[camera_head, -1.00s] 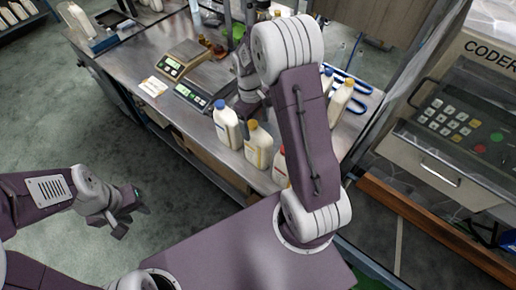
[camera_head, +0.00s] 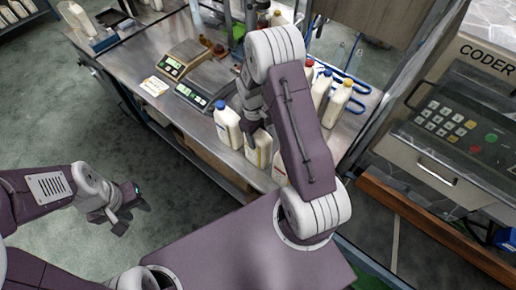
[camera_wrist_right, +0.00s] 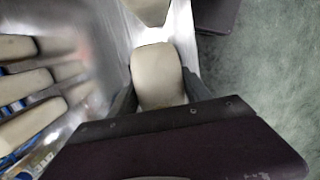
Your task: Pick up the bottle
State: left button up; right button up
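A white milk-type bottle (camera_head: 258,152) stands near the front edge of the steel table; its cap is hidden under my right gripper (camera_head: 252,118). In the right wrist view the pale bottle (camera_wrist_right: 157,78) lies between the two dark fingers of my right gripper (camera_wrist_right: 162,88), which are spread to either side of it. I see no clear sign of a squeeze. A blue-capped bottle (camera_head: 228,125) stands just left of it. Another bottle (camera_head: 280,168) is mostly hidden behind my right arm. My left gripper (camera_head: 130,210) is open and empty over the floor.
The steel table (camera_head: 125,68) carries two scales (camera_head: 185,62) (camera_head: 197,97) and a card (camera_head: 154,86). Several bottles (camera_head: 336,104) stand beside blue bars right of my arm. A second bottle (camera_wrist_right: 150,8) shows close by in the wrist view. A coder machine (camera_head: 445,130) stands at right.

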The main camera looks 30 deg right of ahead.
grip_shut()
jog(key=shift+w+r, duration=0.1)
jog(key=shift+r, duration=0.05)
